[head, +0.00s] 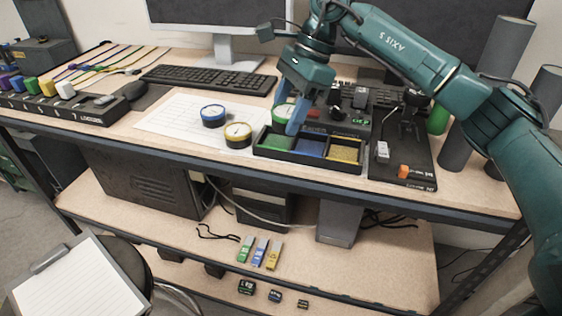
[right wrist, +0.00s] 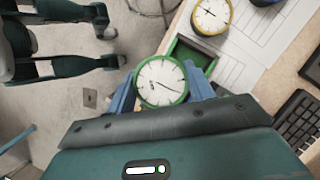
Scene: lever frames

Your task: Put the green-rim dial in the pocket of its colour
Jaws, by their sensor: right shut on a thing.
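My right gripper (head: 290,118) is shut on the green-rim dial (right wrist: 161,80), which has a white face and a dark needle. It holds the dial above the black tray (head: 308,161), near its left end. In the head view the fingers partly hide the dial (head: 281,112). The tray has a green pocket (head: 274,142) on the left, a blue one (head: 311,148) in the middle and a yellow one (head: 344,154) on the right. The green pocket (right wrist: 188,54) also shows behind the dial in the right wrist view. My left gripper is not in view.
A blue-rim dial (head: 213,115) and a yellow-rim dial (head: 238,134) lie on white paper (head: 165,118) left of the tray. A black device panel (head: 404,165) stands right of the tray, a keyboard (head: 210,79) behind the paper. The table's front edge runs close before the tray.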

